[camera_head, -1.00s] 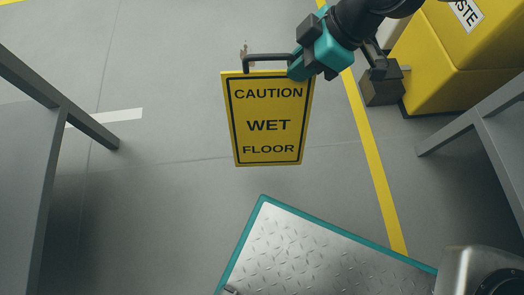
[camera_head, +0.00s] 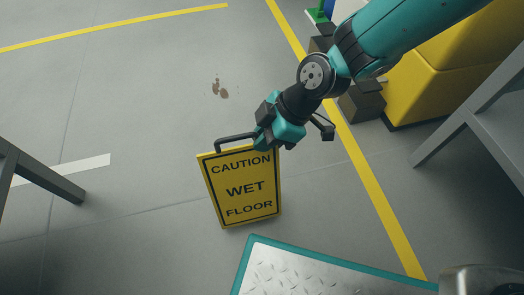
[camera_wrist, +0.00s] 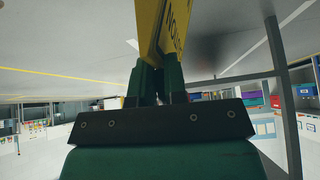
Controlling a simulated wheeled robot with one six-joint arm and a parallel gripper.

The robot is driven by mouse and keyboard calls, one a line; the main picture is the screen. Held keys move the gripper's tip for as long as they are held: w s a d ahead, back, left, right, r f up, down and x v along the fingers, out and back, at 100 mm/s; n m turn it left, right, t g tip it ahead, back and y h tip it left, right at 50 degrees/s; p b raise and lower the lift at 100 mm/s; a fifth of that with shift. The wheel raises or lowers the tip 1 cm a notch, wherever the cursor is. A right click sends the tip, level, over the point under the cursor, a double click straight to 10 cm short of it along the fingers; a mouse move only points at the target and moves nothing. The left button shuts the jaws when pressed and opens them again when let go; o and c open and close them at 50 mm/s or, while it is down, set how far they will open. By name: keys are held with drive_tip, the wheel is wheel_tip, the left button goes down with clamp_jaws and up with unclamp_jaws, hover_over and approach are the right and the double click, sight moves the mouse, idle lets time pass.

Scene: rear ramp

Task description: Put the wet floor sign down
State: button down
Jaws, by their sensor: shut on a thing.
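The yellow wet floor sign (camera_head: 243,188), with black "CAUTION WET FLOOR" lettering, hangs from my gripper in the head view, tilted slightly. My gripper (camera_head: 258,138) is shut on the right end of the sign's dark top handle (camera_head: 234,137). I cannot tell whether the sign's lower edge touches the floor. In the wrist view, the sign (camera_wrist: 163,28) rises beyond my gripper's fingers (camera_wrist: 158,82), and only part of its face shows. A brown stain (camera_head: 219,88) lies on the grey floor above the sign in the head view, apart from it.
A yellow floor line (camera_head: 345,140) runs right of the sign. Beyond it stand a yellow bin (camera_head: 435,75) and dark blocks (camera_head: 362,100). Grey metal frames stand at the left (camera_head: 35,172) and right (camera_head: 465,115). Floor around the sign and stain is clear.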

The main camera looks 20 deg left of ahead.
wheel_tip(320, 180, down, 4)
drive_tip(key=shift+r+b, duration=0.1)
drive_tip(key=shift+b, duration=1)
drive_tip(key=c, duration=1.6)
unclamp_jaws()
drive_tip(key=shift+f, duration=0.25)
drive_tip(key=o, duration=0.4)
drive_tip(key=shift+o, duration=0.2)
